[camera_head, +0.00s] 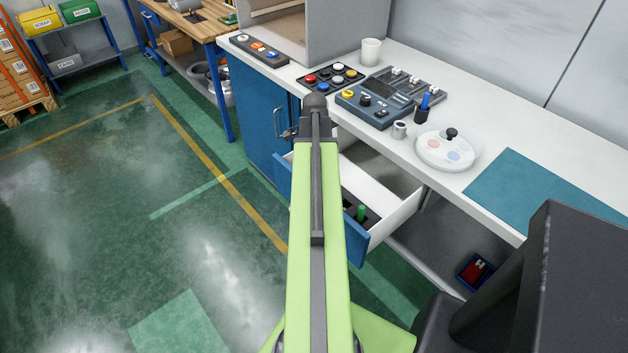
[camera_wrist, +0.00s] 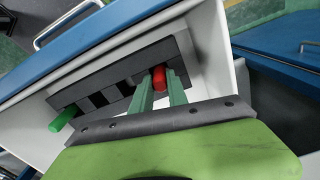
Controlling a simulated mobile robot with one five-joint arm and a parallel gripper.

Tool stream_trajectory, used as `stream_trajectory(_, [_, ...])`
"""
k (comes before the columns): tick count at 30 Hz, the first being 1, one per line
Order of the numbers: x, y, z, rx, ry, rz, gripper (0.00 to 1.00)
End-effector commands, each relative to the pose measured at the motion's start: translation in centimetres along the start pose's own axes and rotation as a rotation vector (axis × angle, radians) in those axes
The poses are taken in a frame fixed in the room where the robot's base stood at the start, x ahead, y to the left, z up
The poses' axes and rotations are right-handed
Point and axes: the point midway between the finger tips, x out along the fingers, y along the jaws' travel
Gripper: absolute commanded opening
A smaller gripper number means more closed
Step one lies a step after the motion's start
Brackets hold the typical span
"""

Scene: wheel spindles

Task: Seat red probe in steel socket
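The red probe (camera_wrist: 159,78) stands in a dark slotted holder (camera_wrist: 92,100) inside the open drawer (camera_wrist: 213,45). My gripper's green fingers (camera_wrist: 161,90) reach down on either side of the probe in the wrist view. Whether they press on it or leave a small gap cannot be told. In the head view my arm hides the probe and the fingertips. A small grey metal cylinder, which looks like the steel socket (camera_head: 399,130), stands on the white counter, behind and right of the drawer.
A green probe (camera_wrist: 62,121) is in the holder's other end. The counter holds a control box (camera_head: 374,106), a pen cup (camera_head: 422,113), a round white dish (camera_head: 447,150), a mug (camera_head: 371,51) and a teal mat (camera_head: 535,188). The blue drawer front (camera_wrist: 90,38) borders the holder.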

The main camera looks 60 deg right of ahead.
Motion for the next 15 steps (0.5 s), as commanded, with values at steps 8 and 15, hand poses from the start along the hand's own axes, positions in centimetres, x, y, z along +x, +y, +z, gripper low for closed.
stream_trajectory(8, [0.01, -0.02, 0.01, 0.0, 0.0, 0.0, 0.0])
stream_trajectory(15, [0.01, -0.02, 0.01, 0.0, 0.0, 0.0, 0.0])
